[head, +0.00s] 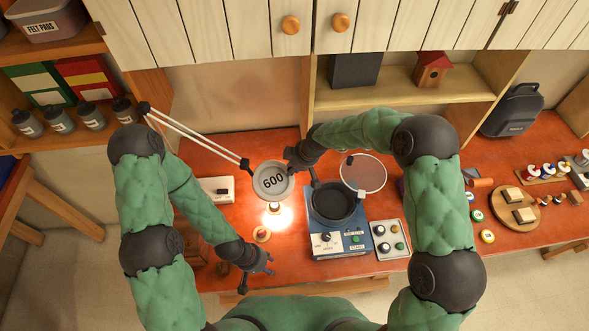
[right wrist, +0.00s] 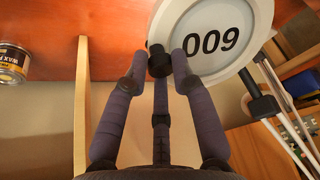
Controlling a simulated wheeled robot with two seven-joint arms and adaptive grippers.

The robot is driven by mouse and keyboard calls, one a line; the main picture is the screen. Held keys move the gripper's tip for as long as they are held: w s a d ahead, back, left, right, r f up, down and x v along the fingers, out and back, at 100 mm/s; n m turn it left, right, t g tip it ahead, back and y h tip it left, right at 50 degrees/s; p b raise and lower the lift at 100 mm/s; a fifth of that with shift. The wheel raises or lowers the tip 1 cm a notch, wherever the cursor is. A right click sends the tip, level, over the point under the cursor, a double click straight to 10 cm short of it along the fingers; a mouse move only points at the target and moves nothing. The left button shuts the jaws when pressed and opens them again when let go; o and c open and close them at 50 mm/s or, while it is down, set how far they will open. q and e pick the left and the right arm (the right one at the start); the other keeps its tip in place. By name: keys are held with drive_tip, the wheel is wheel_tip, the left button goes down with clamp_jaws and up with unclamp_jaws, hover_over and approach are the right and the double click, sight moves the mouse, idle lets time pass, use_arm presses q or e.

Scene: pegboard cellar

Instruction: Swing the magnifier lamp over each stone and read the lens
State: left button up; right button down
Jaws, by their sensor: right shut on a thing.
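The magnifier lamp's round white head (head: 272,181) hangs over the orange table on a thin two-rod arm (head: 200,138). Its lens reads 600; in the right wrist view the lamp head (right wrist: 215,38) shows the number upside down. My right gripper (head: 293,158) is at the head's right rim, shut on a small black knob (right wrist: 158,62) there. My left gripper (head: 262,268) is open and empty, low over the table's front edge. A bright light pool lies just below the head, with a small round item (head: 275,209) in it. A small round wooden piece (head: 262,234) lies nearby. I cannot make out stones clearly.
A black pan (head: 333,203) sits on a blue hotplate (head: 340,241), with a round mesh screen (head: 363,174) behind. A button box (head: 391,239) stands right of it. A white switch box (head: 217,190) is at left. Shelves and cabinets bound the back.

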drive_tip(key=c, duration=1.1)
unclamp_jaws()
drive_tip(key=shift+s, duration=0.1)
drive_tip(key=shift+o, duration=0.2)
drive_tip(key=shift+d+r, duration=0.15)
drive_tip(key=shift+r, duration=0.35)
drive_tip(key=v, duration=1.1)
